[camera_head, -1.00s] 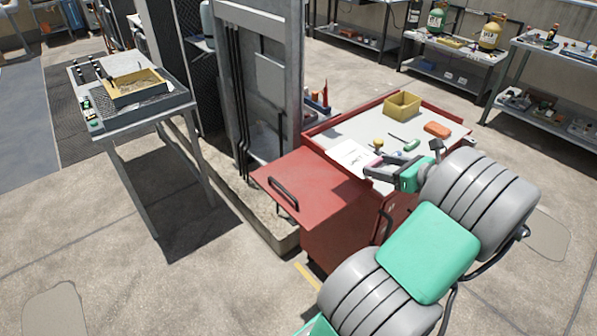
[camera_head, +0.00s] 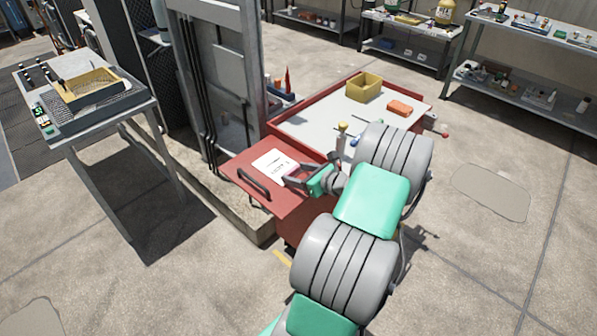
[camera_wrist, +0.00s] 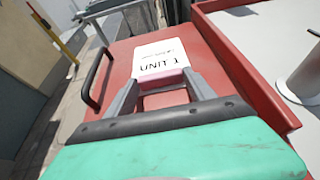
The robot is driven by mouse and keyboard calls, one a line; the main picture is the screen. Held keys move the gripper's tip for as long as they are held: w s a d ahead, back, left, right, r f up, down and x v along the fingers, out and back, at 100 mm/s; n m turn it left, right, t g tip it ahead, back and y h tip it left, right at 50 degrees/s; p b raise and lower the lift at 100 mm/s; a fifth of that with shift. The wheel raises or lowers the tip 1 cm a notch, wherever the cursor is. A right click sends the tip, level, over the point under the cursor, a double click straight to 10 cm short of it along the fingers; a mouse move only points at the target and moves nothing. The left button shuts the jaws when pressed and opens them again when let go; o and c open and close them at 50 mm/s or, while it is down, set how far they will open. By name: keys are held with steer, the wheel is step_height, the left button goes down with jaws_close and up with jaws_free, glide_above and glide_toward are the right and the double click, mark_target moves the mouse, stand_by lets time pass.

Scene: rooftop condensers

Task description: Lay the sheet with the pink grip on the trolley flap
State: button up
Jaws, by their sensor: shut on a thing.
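The white sheet (camera_head: 273,165) with printed text is over the red trolley flap (camera_head: 262,197). In the wrist view the sheet (camera_wrist: 160,56) has its pink grip (camera_wrist: 161,78) at its near edge. My gripper (camera_wrist: 162,84) is shut on the pink grip, with one finger on each side of it. The red flap (camera_wrist: 122,62) spreads below the sheet, with its black handle at the left. I cannot tell whether the sheet touches the flap or hovers just above it.
The trolley top (camera_head: 315,121) holds a yellow bin (camera_head: 364,88), an orange case (camera_head: 399,108) and several small tools. A metal frame (camera_head: 214,80) stands behind the flap. A side table (camera_head: 110,121) with a yellow tray is at the left. Open floor lies at the right.

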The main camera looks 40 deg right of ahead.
steer(key=o, duration=1.4)
